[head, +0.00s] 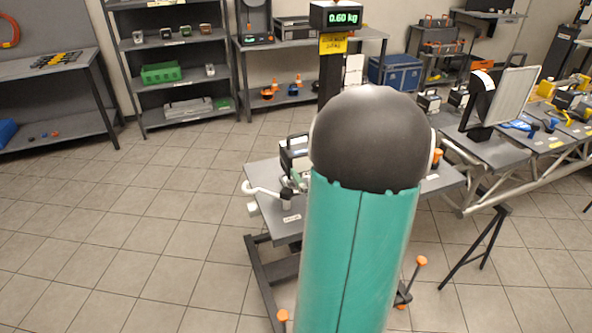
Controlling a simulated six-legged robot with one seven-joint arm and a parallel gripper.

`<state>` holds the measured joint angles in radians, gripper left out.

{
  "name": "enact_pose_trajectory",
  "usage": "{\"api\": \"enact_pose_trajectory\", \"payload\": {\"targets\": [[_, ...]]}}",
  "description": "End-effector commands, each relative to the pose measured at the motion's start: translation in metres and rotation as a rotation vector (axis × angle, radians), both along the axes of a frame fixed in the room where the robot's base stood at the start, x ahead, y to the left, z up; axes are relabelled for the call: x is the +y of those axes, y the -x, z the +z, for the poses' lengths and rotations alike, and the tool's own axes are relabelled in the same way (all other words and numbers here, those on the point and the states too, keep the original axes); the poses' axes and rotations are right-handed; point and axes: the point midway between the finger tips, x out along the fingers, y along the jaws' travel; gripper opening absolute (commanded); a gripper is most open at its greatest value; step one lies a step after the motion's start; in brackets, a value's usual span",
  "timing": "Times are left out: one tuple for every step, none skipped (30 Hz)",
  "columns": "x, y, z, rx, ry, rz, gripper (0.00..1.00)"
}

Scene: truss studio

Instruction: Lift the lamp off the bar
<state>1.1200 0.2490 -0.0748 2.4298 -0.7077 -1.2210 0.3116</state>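I cannot tell for certain which thing is the lamp. A flat pale panel with a dark frame (508,96) stands tilted at the right, beside a black upright piece, above the grey bench end; it may be the lamp. A lattice truss (484,187) of pale metal tubes runs along the right; I cannot single out the bar. My own teal arm and its dark rounded joint fill the middle and cover much of the table. My gripper is not visible, so its distance from the lamp and its hold do not show.
A grey table (262,174) behind my arm carries a white bent tube (263,190) and a dark box. A display reading 0.60 kg (343,17) stands behind. Shelves line the back. A black trestle (478,250) stands at right. The tiled floor at left is clear.

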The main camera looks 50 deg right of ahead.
Motion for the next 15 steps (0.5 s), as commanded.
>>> {"api": "enact_pose_trajectory", "payload": {"targets": [[-0.004,-0.008,0.000,0.001,0.001,0.003,1.00],[-0.007,-0.013,0.000,0.001,0.001,0.003,1.00],[-0.011,-0.020,0.000,0.000,0.001,0.002,1.00],[-0.014,-0.025,0.000,0.001,0.000,0.002,1.00],[-0.018,-0.030,0.000,0.001,0.002,0.002,1.00],[-0.022,-0.037,0.000,0.001,0.002,0.002,1.00],[-0.025,-0.042,0.000,0.001,0.001,0.001,1.00],[-0.028,-0.046,0.000,0.001,0.000,0.001,1.00],[-0.031,-0.051,0.000,0.001,0.002,0.002,1.00],[-0.033,-0.055,0.000,0.001,0.002,0.002,1.00],[-0.035,-0.057,0.000,0.002,0.001,0.001,1.00],[-0.037,-0.060,0.000,0.002,0.001,0.000,1.00],[-0.038,-0.061,0.000,0.002,0.000,0.000,1.00],[-0.039,-0.063,0.000,0.002,0.000,0.000,1.00],[-0.040,-0.065,0.001,0.001,0.000,0.000,1.00]]}}
